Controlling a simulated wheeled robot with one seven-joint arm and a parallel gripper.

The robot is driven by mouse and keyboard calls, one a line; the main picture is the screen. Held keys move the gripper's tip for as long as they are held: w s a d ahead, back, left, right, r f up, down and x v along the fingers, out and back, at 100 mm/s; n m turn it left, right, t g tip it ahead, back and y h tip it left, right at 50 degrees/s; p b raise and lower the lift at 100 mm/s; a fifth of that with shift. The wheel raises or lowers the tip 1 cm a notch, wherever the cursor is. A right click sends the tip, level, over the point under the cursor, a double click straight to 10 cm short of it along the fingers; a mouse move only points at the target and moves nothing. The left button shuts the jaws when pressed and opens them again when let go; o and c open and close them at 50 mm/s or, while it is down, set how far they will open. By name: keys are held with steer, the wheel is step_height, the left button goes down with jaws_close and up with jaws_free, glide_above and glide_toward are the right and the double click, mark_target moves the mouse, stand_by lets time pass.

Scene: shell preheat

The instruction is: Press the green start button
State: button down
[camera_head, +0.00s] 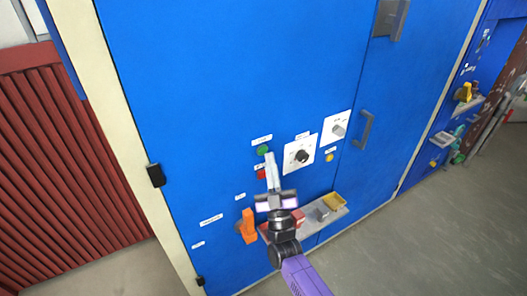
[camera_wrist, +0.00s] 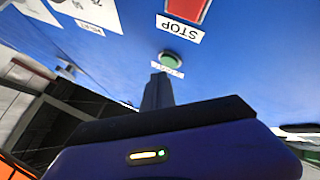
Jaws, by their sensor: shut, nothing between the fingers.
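The green start button (camera_head: 263,150) sits on the blue cabinet front, under a white label. It also shows in the wrist view (camera_wrist: 172,59), where its label is partly covered by my fingertips. My gripper (camera_head: 269,156) is shut and empty, its fingers pointing at the panel with the tips right beside the green button. In the wrist view my gripper (camera_wrist: 158,77) shows as one dark closed finger shape just below the button. I cannot tell whether the tips touch the panel. The button's face is unobstructed in the wrist view.
A red stop button (camera_head: 261,174) sits just below the green one, close to my fingers. Black (camera_head: 302,157) and grey (camera_head: 338,130) knobs on white plates are to the right. An orange handle (camera_head: 248,226) is lower left. A small shelf (camera_head: 342,211) holding parts juts out below.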

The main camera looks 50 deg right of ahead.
steer(key=shift+w, duration=0.1)
steer(key=shift+w+d+b, duration=0.15)
steer(key=shift+w+b, duration=0.15)
steer(key=shift+b, duration=0.15)
steer(key=shift+w+d+b, duration=0.1)
steer(key=shift+w+b, duration=0.3)
stand_by(0.7)
stand_by(0.4)
steer(key=shift+s+a+p, duration=0.25)
steer(key=shift+s+p, duration=0.05)
steer(key=shift+s, duration=0.5)
steer(key=s+p, duration=0.1)
steer(key=s, duration=0.1)
steer(key=s+a, duration=0.1)
steer(key=s, duration=0.2)
steer(key=shift+a+p, duration=0.2)
steer(key=shift+p, duration=0.2)
steer(key=shift+w, duration=0.1)
stand_by(0.4)
